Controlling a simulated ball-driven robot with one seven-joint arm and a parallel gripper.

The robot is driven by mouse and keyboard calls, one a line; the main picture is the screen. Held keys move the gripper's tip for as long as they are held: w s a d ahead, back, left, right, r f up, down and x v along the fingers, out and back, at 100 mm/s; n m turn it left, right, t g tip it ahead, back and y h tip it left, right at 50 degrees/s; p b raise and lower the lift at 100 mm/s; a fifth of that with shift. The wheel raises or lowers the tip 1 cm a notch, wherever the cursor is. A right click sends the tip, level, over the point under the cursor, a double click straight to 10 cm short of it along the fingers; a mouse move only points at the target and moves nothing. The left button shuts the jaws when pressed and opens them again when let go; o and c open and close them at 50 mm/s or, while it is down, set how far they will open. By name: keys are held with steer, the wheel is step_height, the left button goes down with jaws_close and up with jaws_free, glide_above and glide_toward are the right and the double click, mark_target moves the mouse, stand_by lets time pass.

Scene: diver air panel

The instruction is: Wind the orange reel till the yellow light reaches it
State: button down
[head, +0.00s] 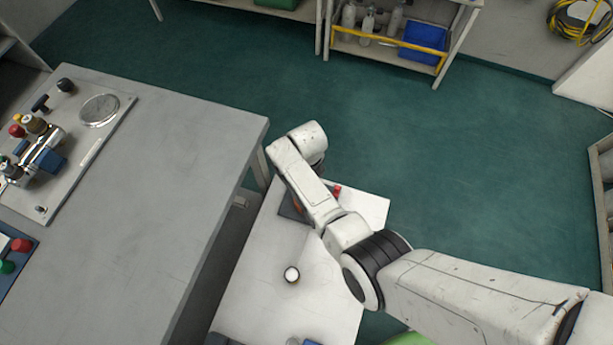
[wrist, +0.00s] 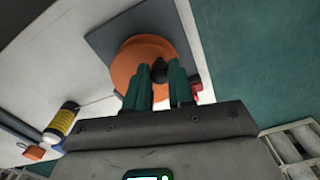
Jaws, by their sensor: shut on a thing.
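The orange reel (wrist: 128,75) is a round disc on a dark square plate (wrist: 106,42) in the wrist view. A black knob (wrist: 159,70) stands up from its face. My gripper (wrist: 160,78) has its two green fingers closed on this knob. A yellow cylinder with dark bands and a white end (wrist: 64,122) lies left of the reel, apart from it; it looks like the yellow light. In the head view my arm covers the gripper and most of the reel; a corner of the dark plate (head: 288,209) shows. No line between light and reel is clear.
A small red part (wrist: 197,88) is beside the reel, also in the head view (head: 337,190). A grey bench (head: 190,150) with a valve panel (head: 75,150) stands left. Green floor (head: 460,180) is clear.

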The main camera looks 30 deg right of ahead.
stand_by(0.4)
steer(key=c, duration=1)
jaws_free()
steer(key=shift+o, duration=0.2)
steer(key=shift+r, duration=0.1)
step_height(320, 180, up, 11)
steer(key=p, duration=0.1)
steer(key=shift+f, duration=0.2)
